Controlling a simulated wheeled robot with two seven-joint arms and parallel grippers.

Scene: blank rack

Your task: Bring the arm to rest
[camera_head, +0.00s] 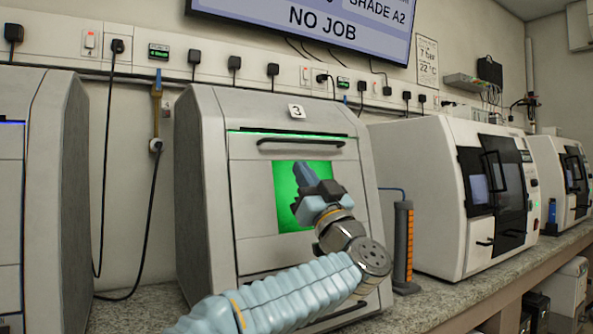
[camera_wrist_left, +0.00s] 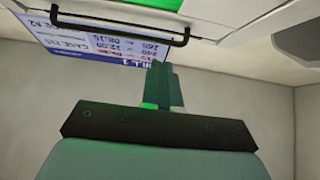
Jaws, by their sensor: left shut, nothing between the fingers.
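My left arm comes in from the bottom of the head view, its light blue ribbed sleeve (camera_head: 285,298) rising to the wrist. My left gripper (camera_head: 304,174) is shut and empty, pointing up in front of the green-lit window (camera_head: 288,215) of the machine marked 3 (camera_head: 210,170). In the left wrist view its fingers (camera_wrist_left: 163,86) are together, with nothing between them. I cannot tell how far the fingertips are from the machine's front. My right gripper does not show.
A black bar handle (camera_head: 300,141) crosses the machine's front above the gripper. A grey and orange post (camera_head: 403,245) stands to its right, before a white machine (camera_head: 440,190) on the speckled counter (camera_head: 430,300). A wall screen (camera_head: 320,18) reads "NO JOB".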

